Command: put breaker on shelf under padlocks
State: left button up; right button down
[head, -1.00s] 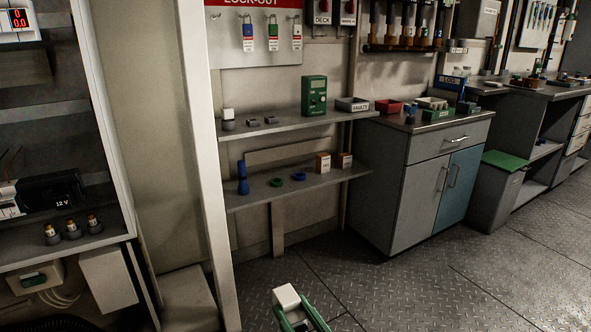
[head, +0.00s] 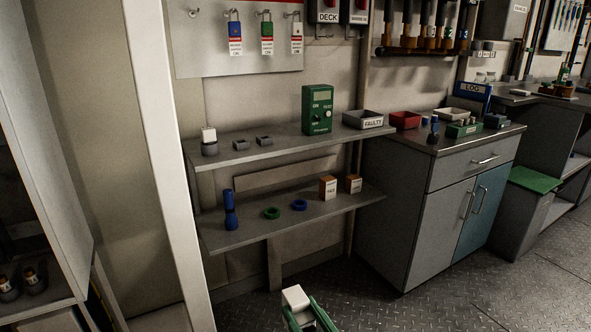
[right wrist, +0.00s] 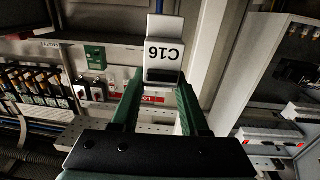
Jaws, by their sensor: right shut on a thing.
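The breaker (head: 294,296) is a small white block at the bottom of the head view. My right gripper (head: 303,312), with green fingers, is shut on it. In the right wrist view the breaker (right wrist: 164,50) sits between the fingertips (right wrist: 160,82) and its C16 label reads upside down. Blue (head: 235,32), green (head: 266,35) and white (head: 296,36) tagged padlocks hang on a pale board. The upper shelf (head: 285,145) lies below them, above and beyond the breaker in the head view. My left gripper is not in view.
The upper shelf holds a white-topped piece (head: 208,140), two small grey pieces, a green tester (head: 318,108) and a FAULTY tray (head: 363,120). The lower shelf (head: 260,232) holds a blue torch-like item, two rings and two small boxes. A pale post (head: 165,150) stands left.

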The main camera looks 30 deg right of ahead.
aim_at(288, 139)
jog(key=i+l, duration=0.65)
jog(key=i, duration=0.1)
